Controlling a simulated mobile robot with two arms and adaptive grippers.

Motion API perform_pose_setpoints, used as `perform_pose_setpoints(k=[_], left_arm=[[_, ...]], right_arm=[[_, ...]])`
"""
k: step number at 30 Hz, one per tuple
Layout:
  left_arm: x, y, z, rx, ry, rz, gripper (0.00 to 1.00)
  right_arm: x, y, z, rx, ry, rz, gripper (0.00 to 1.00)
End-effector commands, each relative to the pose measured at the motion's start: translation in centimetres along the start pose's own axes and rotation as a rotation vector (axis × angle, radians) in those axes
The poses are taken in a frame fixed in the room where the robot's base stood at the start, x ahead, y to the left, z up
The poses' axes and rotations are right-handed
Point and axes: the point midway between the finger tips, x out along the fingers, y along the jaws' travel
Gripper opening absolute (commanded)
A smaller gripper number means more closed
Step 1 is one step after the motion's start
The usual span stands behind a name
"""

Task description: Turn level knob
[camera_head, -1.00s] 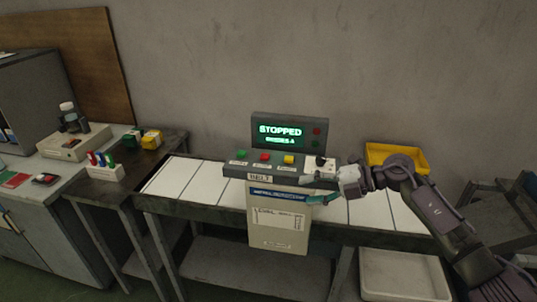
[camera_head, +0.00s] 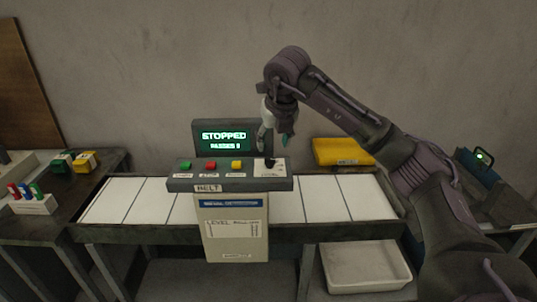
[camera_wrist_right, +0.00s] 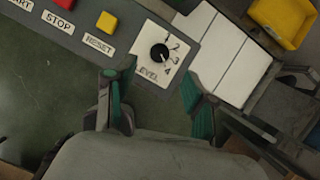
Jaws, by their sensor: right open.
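The level knob (camera_head: 269,163) is a small black dial on a white plate at the right end of the belt control panel (camera_head: 180,185). In the right wrist view the knob (camera_wrist_right: 159,51) sits among the marks 1 to 4, with LEVEL printed beside it. My right gripper (camera_head: 274,145) points down just above and behind the knob in the head view. Its green-padded fingers (camera_wrist_right: 152,98) are apart and empty in the wrist view, with the knob beyond the fingertips, not between them. My left gripper is not in view.
Green, red and yellow buttons (camera_head: 237,165) line the panel left of the knob. A screen (camera_head: 224,138) behind reads STOPPED. The white belt (camera_head: 325,198) runs behind the panel. A yellow bin (camera_head: 343,152) stands right, and a white tray (camera_head: 365,268) sits below.

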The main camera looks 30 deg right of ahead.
Motion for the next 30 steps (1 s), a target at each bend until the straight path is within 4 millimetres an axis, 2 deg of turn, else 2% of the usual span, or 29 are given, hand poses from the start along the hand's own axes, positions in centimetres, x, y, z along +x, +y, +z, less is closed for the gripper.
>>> perform_pose_setpoints(k=[3, 9, 15, 23, 30], left_arm=[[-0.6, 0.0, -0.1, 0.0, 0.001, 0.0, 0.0], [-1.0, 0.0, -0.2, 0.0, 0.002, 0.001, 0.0], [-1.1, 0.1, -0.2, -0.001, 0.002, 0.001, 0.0], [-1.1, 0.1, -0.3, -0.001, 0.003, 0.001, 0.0], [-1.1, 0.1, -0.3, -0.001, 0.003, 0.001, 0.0]], right_arm=[[2.5, 0.0, 0.0, 0.002, 0.004, 0.0, 0.55], [5.5, 0.0, 0.0, 0.0, 0.003, 0.0, 0.55], [6.7, 0.0, 0.0, 0.0, 0.001, 0.001, 0.55], [6.8, 0.0, 0.0, 0.0, 0.0, 0.002, 0.55], [6.8, 0.0, 0.0, 0.0, 0.0, 0.002, 0.15]])
